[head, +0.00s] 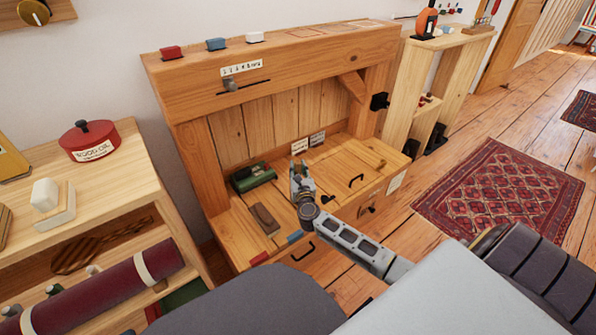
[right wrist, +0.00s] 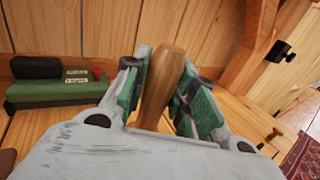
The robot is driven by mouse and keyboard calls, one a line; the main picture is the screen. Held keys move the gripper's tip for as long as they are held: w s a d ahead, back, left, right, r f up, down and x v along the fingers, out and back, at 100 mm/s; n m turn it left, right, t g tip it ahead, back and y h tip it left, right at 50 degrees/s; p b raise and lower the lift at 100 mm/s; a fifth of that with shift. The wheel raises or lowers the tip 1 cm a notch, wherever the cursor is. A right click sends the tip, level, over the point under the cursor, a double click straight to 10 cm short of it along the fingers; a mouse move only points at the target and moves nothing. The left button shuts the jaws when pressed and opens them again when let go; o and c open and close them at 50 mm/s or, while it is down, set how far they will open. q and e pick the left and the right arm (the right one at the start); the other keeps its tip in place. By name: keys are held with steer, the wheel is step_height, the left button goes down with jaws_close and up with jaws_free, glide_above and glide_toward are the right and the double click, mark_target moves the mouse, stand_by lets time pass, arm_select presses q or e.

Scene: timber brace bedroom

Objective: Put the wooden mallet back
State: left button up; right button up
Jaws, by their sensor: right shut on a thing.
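My right gripper (head: 298,172) is over the wooden workbench (head: 222,225), in front of its plank back panel. In the right wrist view its green-padded fingers (right wrist: 160,95) are shut on a smooth brown wooden handle (right wrist: 163,80), which I take to be the wooden mallet. The handle stands up between the fingers, leaning slightly right. No mallet head shows; the gripper body hides the lower part. In the head view the mallet cannot be made out clearly. My left gripper is not in view.
A green box with a dark top (head: 252,177) and a brown block (head: 265,217) lie left of the gripper on the bench. A black peg (head: 379,101) sticks out of the right post. A shelf (head: 100,200) stands left. The bench's right top is mostly clear.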

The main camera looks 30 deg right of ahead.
steer(key=o, duration=1)
steer(key=shift+f, duration=0.1)
steer(key=shift+p+v, duration=0.35)
steer(key=shift+v, duration=0.75)
steer(key=shift+p+v, duration=1.15)
steer(key=shift+v, duration=3.8)
